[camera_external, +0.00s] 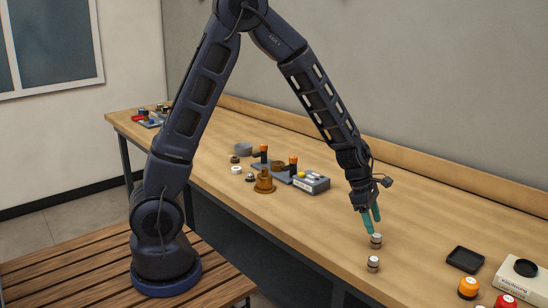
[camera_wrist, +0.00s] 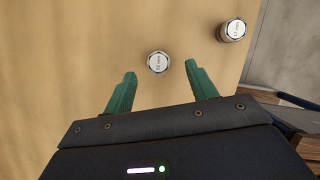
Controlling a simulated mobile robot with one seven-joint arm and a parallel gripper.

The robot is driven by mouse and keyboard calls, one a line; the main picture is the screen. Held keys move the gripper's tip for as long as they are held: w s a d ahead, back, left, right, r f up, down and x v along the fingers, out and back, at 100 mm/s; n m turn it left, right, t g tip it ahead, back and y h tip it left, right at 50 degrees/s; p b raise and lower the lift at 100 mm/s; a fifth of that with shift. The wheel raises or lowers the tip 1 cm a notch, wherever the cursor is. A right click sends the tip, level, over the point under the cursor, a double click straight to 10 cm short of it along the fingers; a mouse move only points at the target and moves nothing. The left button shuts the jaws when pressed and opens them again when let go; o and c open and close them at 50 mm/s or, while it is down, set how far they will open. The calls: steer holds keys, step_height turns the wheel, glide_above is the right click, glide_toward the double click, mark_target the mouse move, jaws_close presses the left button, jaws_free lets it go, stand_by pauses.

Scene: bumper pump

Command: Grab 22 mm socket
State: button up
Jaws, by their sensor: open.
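Two short silver sockets stand upright on the wooden bench. One socket (camera_external: 376,241) is just below my gripper (camera_external: 373,227); in the wrist view this socket (camera_wrist: 158,62) appears just beyond and between the green fingertips (camera_wrist: 160,70). Its top label is small and turned; it seems to read 22, but I cannot be sure. The other socket (camera_external: 373,263) stands nearer the bench's front edge; it also shows at the upper right of the wrist view (camera_wrist: 232,30), its label hard to read. My gripper is open and empty, pointing down.
A black square tray (camera_external: 465,260), an orange button (camera_external: 468,287), a red button (camera_external: 506,301) and a light box (camera_external: 524,277) are at the right. A grey control box (camera_external: 311,182) and a brown flanged part (camera_external: 264,182) stand left. The bench around the sockets is clear.

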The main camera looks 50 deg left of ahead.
mark_target(376, 235)
steer(key=shift+a+x, duration=0.15)
steer(key=shift+x, duration=1.15)
steer(key=shift+a+x, duration=0.15)
steer(key=shift+x, duration=1.15)
steer(key=shift+w+d+f, duration=0.2)
steer(key=shift+d+f, duration=0.05)
steer(key=shift+f, duration=0.4)
steer(key=c, duration=1.1)
steer(key=shift+c, duration=0.2)
